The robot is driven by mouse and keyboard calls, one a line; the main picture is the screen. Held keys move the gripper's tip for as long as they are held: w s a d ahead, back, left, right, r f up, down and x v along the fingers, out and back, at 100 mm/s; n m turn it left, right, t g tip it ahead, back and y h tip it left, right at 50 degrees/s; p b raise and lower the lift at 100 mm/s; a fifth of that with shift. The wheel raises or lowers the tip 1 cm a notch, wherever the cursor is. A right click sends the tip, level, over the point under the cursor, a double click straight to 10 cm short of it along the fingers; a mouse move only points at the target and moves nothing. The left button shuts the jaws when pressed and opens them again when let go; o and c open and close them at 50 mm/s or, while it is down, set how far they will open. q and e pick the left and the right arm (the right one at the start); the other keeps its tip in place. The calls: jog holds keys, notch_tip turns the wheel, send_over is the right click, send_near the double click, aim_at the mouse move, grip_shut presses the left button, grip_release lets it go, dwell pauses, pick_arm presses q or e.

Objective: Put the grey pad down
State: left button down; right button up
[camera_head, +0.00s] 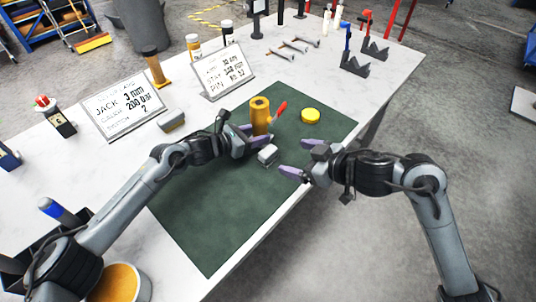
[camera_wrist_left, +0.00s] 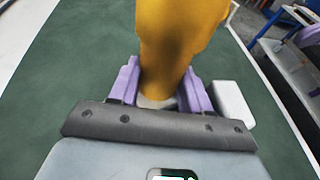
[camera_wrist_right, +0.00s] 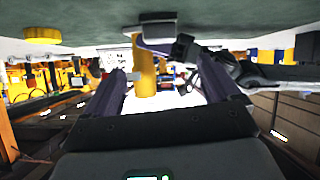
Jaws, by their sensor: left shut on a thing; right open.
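A small grey pad (camera_head: 267,154) rests on the green mat (camera_head: 215,215), between my two grippers. It shows pale beside the fingers in the left wrist view (camera_wrist_left: 233,102) and against the mat in the right wrist view (camera_wrist_right: 158,18). No finger holds it. My left gripper (camera_head: 254,134) is shut on the lower part of an upright yellow jack (camera_head: 260,115). The jack fills the space between the fingers in the left wrist view (camera_wrist_left: 175,45). My right gripper (camera_head: 301,158) is open and empty, just right of the pad; its fingers show wide apart in the right wrist view (camera_wrist_right: 118,95).
A red handle (camera_head: 279,109) sticks out by the jack, and a yellow disc (camera_head: 310,116) lies right of it. A sign (camera_head: 123,108), a second sign (camera_head: 223,73) and another grey block (camera_head: 171,122) stand behind. The mat's near-left part is clear.

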notch_tip(320, 180, up, 2)
jog(key=s+n+t+y, duration=0.1)
jog(key=s+n+y, duration=0.1)
jog(key=n, duration=3.2)
jog(key=h, duration=0.1)
send_near(272, 156)
jog(key=x, duration=0.2)
jog(key=shift+a+f, duration=0.25)
jog(key=shift+w+x, duration=0.2)
jog(key=shift+x, duration=2.95)
jog(key=shift+d+r, duration=0.1)
jog(key=shift+d, duration=0.1)
